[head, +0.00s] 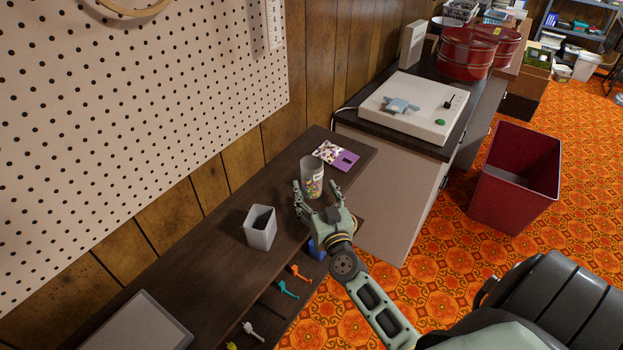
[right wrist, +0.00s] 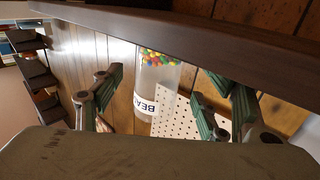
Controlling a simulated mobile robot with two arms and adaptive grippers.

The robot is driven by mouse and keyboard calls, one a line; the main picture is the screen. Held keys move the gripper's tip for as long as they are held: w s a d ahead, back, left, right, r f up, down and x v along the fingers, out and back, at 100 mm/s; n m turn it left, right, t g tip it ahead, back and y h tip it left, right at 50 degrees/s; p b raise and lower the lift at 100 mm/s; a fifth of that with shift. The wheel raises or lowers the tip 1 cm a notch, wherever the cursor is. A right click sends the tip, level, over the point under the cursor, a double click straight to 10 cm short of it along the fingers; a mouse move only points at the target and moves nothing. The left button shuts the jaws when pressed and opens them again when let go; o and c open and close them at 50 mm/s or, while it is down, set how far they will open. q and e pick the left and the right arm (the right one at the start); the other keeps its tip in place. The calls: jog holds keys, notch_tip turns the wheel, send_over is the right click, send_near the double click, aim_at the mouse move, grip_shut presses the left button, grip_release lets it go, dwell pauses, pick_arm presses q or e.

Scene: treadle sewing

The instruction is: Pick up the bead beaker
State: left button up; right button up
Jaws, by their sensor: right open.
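The bead beaker (head: 312,170) is a clear cup with colourful beads in its lower part. It stands upright on the dark wooden shelf (head: 215,225), near the purple card. In the right wrist view the beaker (right wrist: 160,85) appears upside down, with a white label reading "BEA". My right gripper (head: 317,189) is open around the beaker, one finger on each side. In the right wrist view gaps show between the beaker and both green-padded fingers. My left gripper is not in view.
A grey-white square container (head: 260,235) stands left of the beaker. A purple patterned card (head: 337,156) lies just behind it. Colourful clips (head: 290,288) hang at the shelf's front edge. A pegboard (head: 130,110) covers the wall. A white device (head: 413,107) sits on the cabinet at right.

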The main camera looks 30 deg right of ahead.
aim_at(315, 187)
jog(key=x, duration=0.4)
jog(key=shift+r, duration=0.25)
jog(key=shift+w+d, duration=0.1)
jog(key=shift+w, duration=0.05)
jog(key=c, duration=1.2)
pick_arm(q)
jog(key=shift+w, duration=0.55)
pick_arm(e)
jog(key=shift+c, duration=0.5)
jog(key=shift+r, duration=0.1)
jog(key=shift+c, duration=0.2)
